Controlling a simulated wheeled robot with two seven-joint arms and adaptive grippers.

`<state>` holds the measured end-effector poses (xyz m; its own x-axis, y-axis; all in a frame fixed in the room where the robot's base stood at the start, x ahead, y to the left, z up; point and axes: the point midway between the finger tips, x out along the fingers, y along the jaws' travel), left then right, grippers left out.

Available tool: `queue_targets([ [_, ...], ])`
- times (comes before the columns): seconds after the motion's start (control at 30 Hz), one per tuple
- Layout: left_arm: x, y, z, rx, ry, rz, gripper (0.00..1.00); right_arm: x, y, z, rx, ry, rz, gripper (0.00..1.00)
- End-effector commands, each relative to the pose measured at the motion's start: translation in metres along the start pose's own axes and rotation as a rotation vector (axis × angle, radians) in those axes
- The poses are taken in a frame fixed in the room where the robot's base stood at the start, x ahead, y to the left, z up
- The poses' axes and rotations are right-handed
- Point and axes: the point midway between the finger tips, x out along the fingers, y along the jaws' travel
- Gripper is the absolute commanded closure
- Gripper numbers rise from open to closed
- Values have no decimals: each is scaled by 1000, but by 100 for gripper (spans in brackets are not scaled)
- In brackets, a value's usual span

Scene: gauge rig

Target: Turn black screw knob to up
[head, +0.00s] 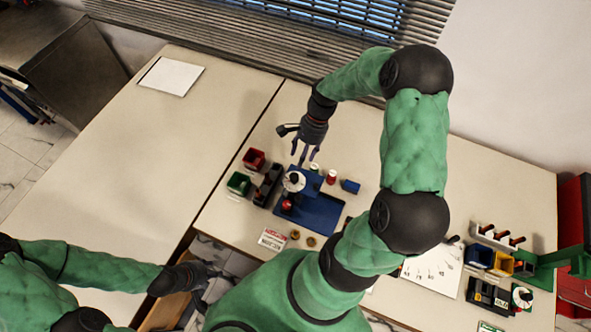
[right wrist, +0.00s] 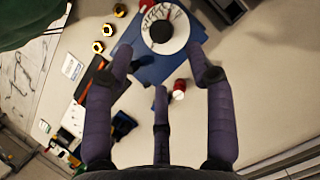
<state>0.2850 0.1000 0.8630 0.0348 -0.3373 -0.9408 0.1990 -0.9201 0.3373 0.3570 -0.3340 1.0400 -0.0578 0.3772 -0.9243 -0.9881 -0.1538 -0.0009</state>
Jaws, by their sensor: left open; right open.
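A white round dial (head: 294,181) stands on a blue base plate (head: 322,214) on the table. In the right wrist view the dial (right wrist: 179,39) shows dark markings and a round black knob (right wrist: 160,31) at its middle. I cannot tell which way the knob points. My right gripper (head: 305,158) is open and empty, above and behind the dial in the head view. In the right wrist view its spread fingers (right wrist: 163,70) are apart from the knob. My left gripper (head: 212,270) is open and empty, low at the table's front edge, far from the dial.
A red bin (head: 254,159) and a green bin (head: 238,183) stand left of the base plate. A red-and-white can (head: 331,177) and a blue block (head: 350,186) are right of the dial. The left table is mostly clear.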

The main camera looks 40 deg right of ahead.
Motion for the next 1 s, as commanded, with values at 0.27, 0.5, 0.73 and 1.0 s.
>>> queue_targets([
  [0.27, 3, -1, 0, 0, 0, 0, 59, 51, 1, 0, 0, -2, 3, 45],
  [0.5, 5, -2, 0, 0, 0, 0, 59, 81, 0, 0, 0, 0, 0, 45],
  [0.73, 5, -2, 0, 1, 0, 0, 59, 90, 0, 0, 0, 0, 0, 45],
  [1.0, 5, -2, 0, 1, 0, 0, 59, 89, 0, 0, 0, 0, 0, 62],
])
